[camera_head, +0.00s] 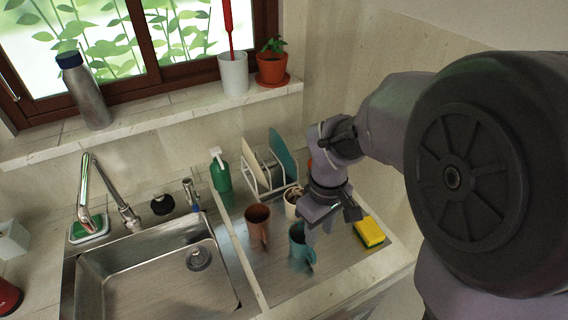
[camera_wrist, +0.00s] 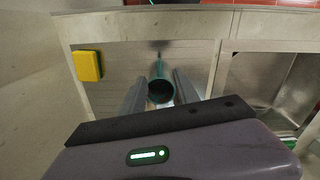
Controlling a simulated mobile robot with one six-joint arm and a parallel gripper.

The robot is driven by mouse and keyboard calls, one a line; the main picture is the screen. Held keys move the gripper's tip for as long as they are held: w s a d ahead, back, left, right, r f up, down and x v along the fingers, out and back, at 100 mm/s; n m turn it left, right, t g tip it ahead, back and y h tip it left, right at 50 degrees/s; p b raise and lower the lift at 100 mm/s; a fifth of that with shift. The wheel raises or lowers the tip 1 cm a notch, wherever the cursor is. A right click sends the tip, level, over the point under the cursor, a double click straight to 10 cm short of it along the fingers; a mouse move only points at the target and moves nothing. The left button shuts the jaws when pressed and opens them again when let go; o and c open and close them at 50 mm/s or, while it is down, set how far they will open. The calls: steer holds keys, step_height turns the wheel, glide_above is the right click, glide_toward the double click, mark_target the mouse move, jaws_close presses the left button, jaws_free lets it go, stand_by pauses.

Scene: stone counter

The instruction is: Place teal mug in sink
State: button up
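The teal mug (camera_head: 299,256) stands upright on the metal drainboard, right of the sink (camera_head: 140,275), with its handle towards the right. My gripper (camera_head: 320,226) points down just above and to the right of the mug. In the wrist view the mug (camera_wrist: 161,76) appears between the two spread fingers of my gripper (camera_wrist: 161,92), and I look down into its dark opening. The fingers are apart, and I see no clear contact with the mug. Part of the sink (camera_wrist: 255,80) shows at the right of the wrist view.
A brown mug (camera_head: 257,222) and a pale cup (camera_head: 292,204) stand close by. A yellow sponge (camera_head: 369,232) lies to the right. A dish rack (camera_head: 268,172), a green soap bottle (camera_head: 220,173) and the faucet (camera_head: 92,195) stand behind. The sink basin is empty.

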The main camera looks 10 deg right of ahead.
steer(key=b, duration=0.4)
glide_above(314, 264)
step_height(314, 264, down, 10)
steer(key=shift+w+f, duration=0.1)
steer(key=shift+f, duration=0.15)
steer(key=f+b, duration=0.2)
steer(key=f, duration=0.1)
steer(key=f+b, duration=0.1)
steer(key=f, duration=0.1)
steer(key=shift+w+d+f, duration=0.1)
steer(key=shift+w+f, duration=0.05)
steer(key=shift+w, duration=0.1)
jaws_close()
